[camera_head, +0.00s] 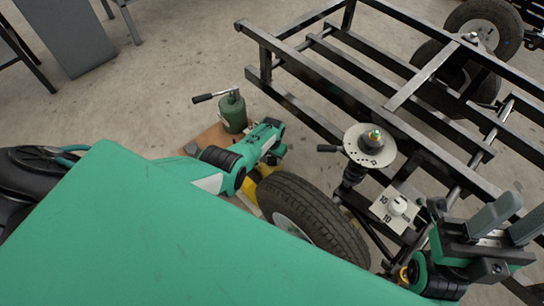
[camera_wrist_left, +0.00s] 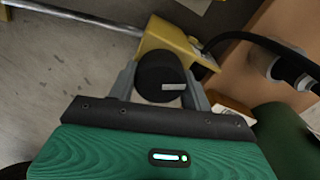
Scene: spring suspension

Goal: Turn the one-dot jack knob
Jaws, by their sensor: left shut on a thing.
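In the left wrist view a round black knob (camera_wrist_left: 153,76) with a short white mark sits at the end of a yellow jack body (camera_wrist_left: 172,45). I cannot make out any dot marking on it. The two grey fingers of my left gripper (camera_wrist_left: 161,82) are closed on the knob's left and right sides. In the head view my left gripper (camera_head: 268,158) is low beside the tyre, its fingertips and the knob hidden; a bit of the yellow jack (camera_head: 250,189) shows. My right gripper (camera_head: 511,213) is open and empty at the lower right, its grey fingers apart.
A green bottle jack (camera_head: 233,113) with a black-tipped handle stands behind my left gripper. A tyre (camera_head: 310,212) is close in front.

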